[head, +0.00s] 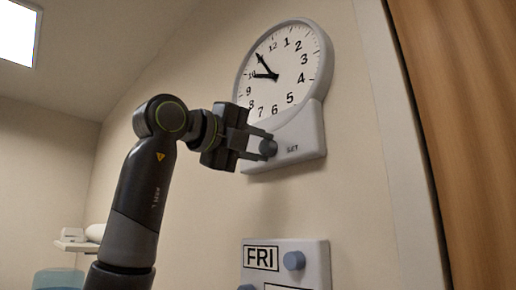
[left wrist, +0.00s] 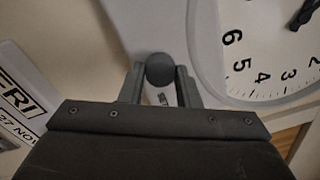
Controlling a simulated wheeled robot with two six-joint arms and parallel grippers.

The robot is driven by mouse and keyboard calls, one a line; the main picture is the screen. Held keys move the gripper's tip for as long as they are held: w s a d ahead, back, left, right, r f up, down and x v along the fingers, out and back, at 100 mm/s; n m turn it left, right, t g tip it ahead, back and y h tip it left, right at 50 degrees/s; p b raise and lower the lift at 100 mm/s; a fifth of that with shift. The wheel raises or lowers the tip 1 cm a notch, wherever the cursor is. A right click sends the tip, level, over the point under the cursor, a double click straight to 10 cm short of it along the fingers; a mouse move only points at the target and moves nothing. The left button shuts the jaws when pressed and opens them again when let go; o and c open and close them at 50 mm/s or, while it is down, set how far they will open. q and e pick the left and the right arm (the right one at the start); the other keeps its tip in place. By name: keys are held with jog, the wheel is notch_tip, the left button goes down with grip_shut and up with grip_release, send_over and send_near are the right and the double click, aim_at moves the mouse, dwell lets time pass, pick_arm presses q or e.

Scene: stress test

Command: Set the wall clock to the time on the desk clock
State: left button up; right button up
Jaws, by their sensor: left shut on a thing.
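The wall clock (head: 290,85) hangs on the wall with a round white face and black numerals. Its short hand points at about 10 and its long hand at about 11. A pale base at its lower right carries a dark round knob (head: 268,149) beside the lettering "SET". My left gripper (head: 264,143) is shut on this knob, its fingers on either side of it. In the left wrist view the knob (left wrist: 160,70) sits between the fingertips, with part of the clock face (left wrist: 265,55) at right. The desk clock is not in view. My right gripper is not in view.
A white panel (head: 318,262) reading "FRI" with blue-grey knobs is on the wall below the clock. A pale frame and a brown wooden surface (head: 460,120) stand at right. A small shelf (head: 75,246) with white items is at lower left.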

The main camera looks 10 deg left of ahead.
pick_arm(q)
jog(key=shift+r, duration=0.1)
dwell(0.3)
jog(key=o, duration=1)
jog(key=shift+c, duration=0.2)
jog(key=shift+s+a+f+b, duration=0.2)
jog(key=shift+s+a+b, duration=0.1)
jog(key=shift+s+b, duration=0.1)
jog(key=b+v, duration=0.5)
jog(key=v, duration=1.1)
jog(key=shift+s+a+b, duration=0.2)
jog(key=shift+b, duration=0.1)
